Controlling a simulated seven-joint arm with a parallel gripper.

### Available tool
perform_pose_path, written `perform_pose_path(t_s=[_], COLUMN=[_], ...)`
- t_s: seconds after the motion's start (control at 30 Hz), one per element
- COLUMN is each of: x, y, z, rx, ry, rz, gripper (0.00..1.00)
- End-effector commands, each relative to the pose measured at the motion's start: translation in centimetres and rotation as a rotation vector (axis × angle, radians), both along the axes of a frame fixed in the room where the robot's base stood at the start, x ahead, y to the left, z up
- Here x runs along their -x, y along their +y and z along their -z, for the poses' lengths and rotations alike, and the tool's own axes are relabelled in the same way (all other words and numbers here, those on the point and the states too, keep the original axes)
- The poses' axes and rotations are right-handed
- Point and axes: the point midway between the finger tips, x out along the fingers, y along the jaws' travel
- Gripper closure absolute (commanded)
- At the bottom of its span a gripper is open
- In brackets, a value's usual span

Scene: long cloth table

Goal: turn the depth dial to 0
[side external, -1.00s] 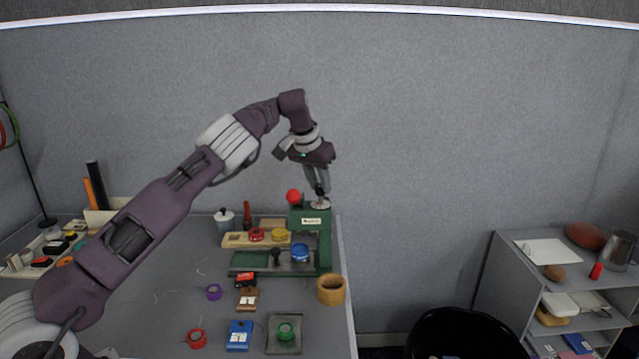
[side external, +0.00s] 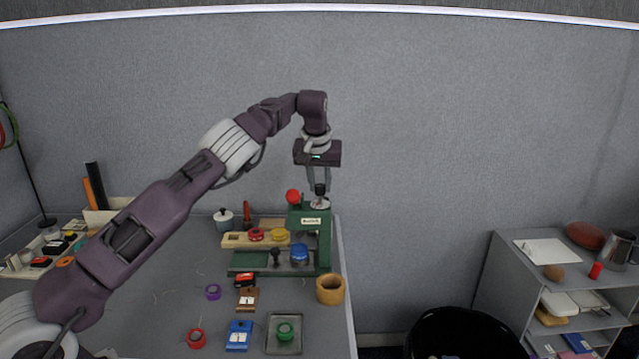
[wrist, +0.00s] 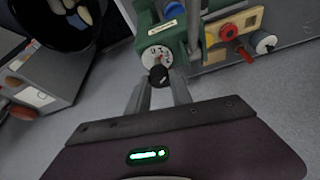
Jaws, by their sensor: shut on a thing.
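The depth dial is a black knob (wrist: 158,76) over a round white scale plate (wrist: 155,55) with a red mark, on top of the green press (side external: 311,225). In the side external view the knob (side external: 320,190) stands above the plate (side external: 320,204). My gripper (wrist: 160,80) comes down from above, its two fingers on either side of the knob and shut on it; it also shows in the side external view (side external: 319,187). The scale figures are too small to read.
A red ball (side external: 293,196) sits left of the dial on the press. A wooden rack (side external: 240,240) with red and yellow round pieces stands beside it. A wooden ring (side external: 330,290) stands in front near the table's right edge.

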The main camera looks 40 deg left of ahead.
Motion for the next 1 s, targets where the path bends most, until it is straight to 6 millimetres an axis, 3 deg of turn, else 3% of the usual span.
perform_pose_path(t_s=[0.4, 1.0], x=[-0.04, -0.01], y=[-0.02, -0.09], z=[-0.01, 0.01], rx=[0.0, 0.001], ry=[0.0, 0.002], rz=[-0.156, -0.186], gripper=[1.0, 1.0])
